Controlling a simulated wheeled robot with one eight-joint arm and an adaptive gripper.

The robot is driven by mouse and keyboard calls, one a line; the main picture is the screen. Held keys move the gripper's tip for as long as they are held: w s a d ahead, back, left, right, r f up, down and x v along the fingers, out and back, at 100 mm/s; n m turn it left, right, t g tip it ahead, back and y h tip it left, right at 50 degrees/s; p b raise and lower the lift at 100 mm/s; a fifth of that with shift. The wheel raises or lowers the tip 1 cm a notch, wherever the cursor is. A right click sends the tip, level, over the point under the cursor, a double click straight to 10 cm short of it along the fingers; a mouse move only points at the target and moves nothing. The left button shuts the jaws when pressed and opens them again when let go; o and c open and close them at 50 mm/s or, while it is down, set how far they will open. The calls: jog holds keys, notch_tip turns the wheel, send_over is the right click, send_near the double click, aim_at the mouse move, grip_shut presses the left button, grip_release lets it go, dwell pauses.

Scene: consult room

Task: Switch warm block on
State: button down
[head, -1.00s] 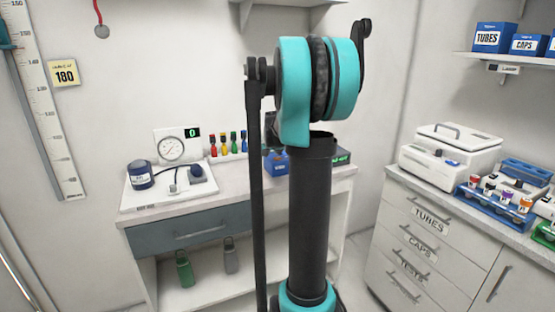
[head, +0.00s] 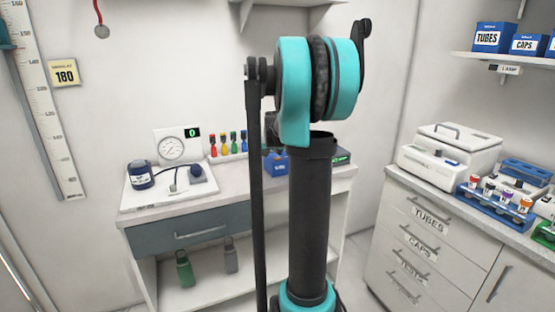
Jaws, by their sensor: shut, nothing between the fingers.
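I cannot tell for certain which device is the warm block. A white lidded device (head: 450,148) with a handle on top and a small blue mark on its front stands on the right counter. Beside it is another pale device (head: 508,186), partly hidden behind a blue rack of capped tubes (head: 497,200). A dark box with a green display (head: 342,158) sits on the back table, mostly hidden behind my arm. My arm stands in the middle of the view; my gripper is not visible.
The right cabinet (head: 425,235) has labelled drawers. A wall shelf (head: 500,58) holds blue boxes.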

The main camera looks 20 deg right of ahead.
jog(key=shift+f, duration=0.15)
jog(key=shift+f, duration=0.3)
jog(key=shift+f, duration=0.4)
dwell(0.7)
jog(key=shift+r, duration=0.85)
jog(key=shift+r, duration=2.5)
